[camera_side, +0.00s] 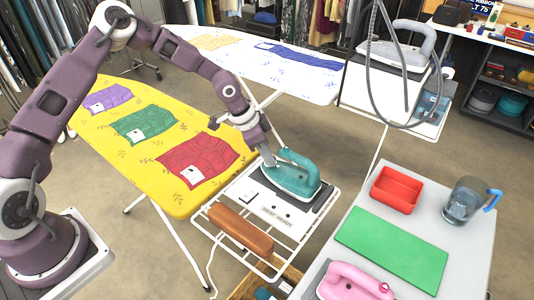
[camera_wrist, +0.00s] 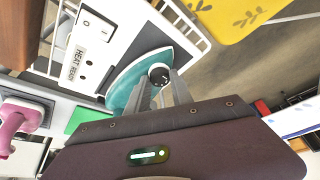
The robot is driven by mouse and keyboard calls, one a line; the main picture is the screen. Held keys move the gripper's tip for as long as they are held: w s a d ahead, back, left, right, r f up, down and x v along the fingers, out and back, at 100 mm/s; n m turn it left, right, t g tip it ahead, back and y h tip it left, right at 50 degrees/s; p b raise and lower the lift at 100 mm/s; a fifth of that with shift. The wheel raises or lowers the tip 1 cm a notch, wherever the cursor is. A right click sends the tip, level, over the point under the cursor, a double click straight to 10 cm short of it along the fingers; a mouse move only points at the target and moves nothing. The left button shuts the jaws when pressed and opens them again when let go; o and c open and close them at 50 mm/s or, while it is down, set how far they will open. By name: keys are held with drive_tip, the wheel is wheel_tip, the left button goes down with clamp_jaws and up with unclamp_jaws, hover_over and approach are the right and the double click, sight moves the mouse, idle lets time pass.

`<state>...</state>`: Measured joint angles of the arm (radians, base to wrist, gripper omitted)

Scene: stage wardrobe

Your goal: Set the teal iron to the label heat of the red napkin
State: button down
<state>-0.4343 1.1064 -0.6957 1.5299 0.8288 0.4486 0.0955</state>
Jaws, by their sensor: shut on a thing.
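The teal iron (camera_side: 296,176) rests on a dark plate on the white stand at the end of the yellow ironing board. It also shows in the wrist view (camera_wrist: 122,84). My gripper (camera_side: 268,158) reaches down to the iron's near end. In the wrist view its two fingers (camera_wrist: 160,82) are closed about the iron's round black dial (camera_wrist: 159,73). The dial has a pale mark, but its setting is too small to read. The red napkin (camera_side: 205,155) lies flat on the yellow board (camera_side: 97,172), with a white label (camera_side: 190,172) whose print is unreadable.
Green (camera_side: 145,125) and purple (camera_side: 109,98) napkins lie on the same board. A brown padded block (camera_side: 240,228) lies on the stand's rack. The right table holds a red bin (camera_side: 396,189), a jug (camera_side: 463,203), a green mat (camera_side: 391,248) and a pink iron (camera_side: 350,285).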

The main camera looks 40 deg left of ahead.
drive_tip(key=m, duration=0.1)
drive_tip(key=m+g, duration=0.1)
drive_tip(key=m, duration=0.1)
drive_tip(key=m+h, duration=0.1)
drive_tip(key=shift+w+a+m, duration=0.2)
drive_tip(key=shift+w+m, duration=0.05)
drive_tip(key=shift+m, duration=0.15)
drive_tip(key=m+g, duration=0.1)
drive_tip(key=m, duration=0.1)
drive_tip(key=m+g, duration=0.1)
drive_tip(key=m, duration=0.1)
drive_tip(key=shift+w+m+h, duration=0.2)
drive_tip(key=shift+m+h, duration=0.1)
drive_tip(key=shift+h, duration=0.1)
drive_tip(key=m+g, duration=0.1)
drive_tip(key=m, duration=0.3)
drive_tip(key=shift+w+g, duration=0.2)
drive_tip(key=shift+g, duration=0.2)
drive_tip(key=shift+w+d+m+g+y, duration=0.1)
drive_tip(key=shift+m+g+y, duration=0.2)
drive_tip(key=shift+m, duration=0.8)
drive_tip(key=shift+w+m+g+y, duration=0.1)
drive_tip(key=shift+m+g+y, duration=0.15)
drive_tip(key=shift+m, duration=1.15)
drive_tip(key=c, duration=1.1)
unclamp_jaws()
drive_tip(key=shift+r, duration=0.1)
